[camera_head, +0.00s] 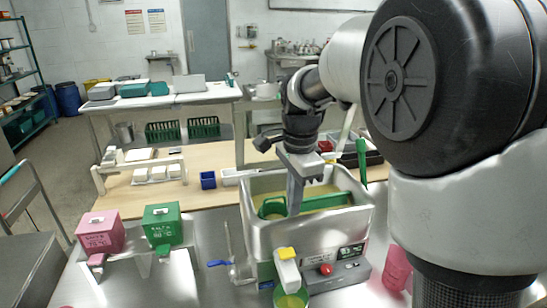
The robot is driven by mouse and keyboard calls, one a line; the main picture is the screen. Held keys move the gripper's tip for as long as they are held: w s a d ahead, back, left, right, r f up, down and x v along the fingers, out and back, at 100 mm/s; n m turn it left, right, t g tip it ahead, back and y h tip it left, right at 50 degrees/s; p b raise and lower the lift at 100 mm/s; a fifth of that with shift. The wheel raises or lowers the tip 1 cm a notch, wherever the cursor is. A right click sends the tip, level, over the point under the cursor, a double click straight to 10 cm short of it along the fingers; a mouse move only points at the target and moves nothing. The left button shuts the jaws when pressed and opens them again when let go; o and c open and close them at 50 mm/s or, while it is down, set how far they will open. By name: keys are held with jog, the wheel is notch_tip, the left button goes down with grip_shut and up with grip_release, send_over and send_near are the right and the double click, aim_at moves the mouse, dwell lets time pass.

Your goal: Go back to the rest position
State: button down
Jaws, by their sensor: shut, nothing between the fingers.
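My gripper (294,205) points down from the end of my arm, near the middle of the head view. Its fingers are together with nothing between them. I cannot tell whether the tips touch the green thing (272,208). My arm reaches in from the right and hides much of that side.
A spout (287,268) on the mill's front stands over a green cup (291,299). A blue-handled valve (219,263) sticks out left. Pink (100,234) and green (163,226) boxes stand on the left. A pink container (396,268) stands right of the mill.

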jog(key=s+d+r+n+t, duration=0.2)
jog(key=s+d+n, duration=0.1)
jog(key=s+n, duration=0.4)
jog(key=s+d+r+n+t, duration=0.2)
jog(key=s+n, duration=0.5)
jog(key=s, duration=0.7)
jog(key=shift+s+d+r+t, duration=0.25)
jog(key=shift+d+r+t, duration=0.2)
jog(key=shift+d, duration=0.3)
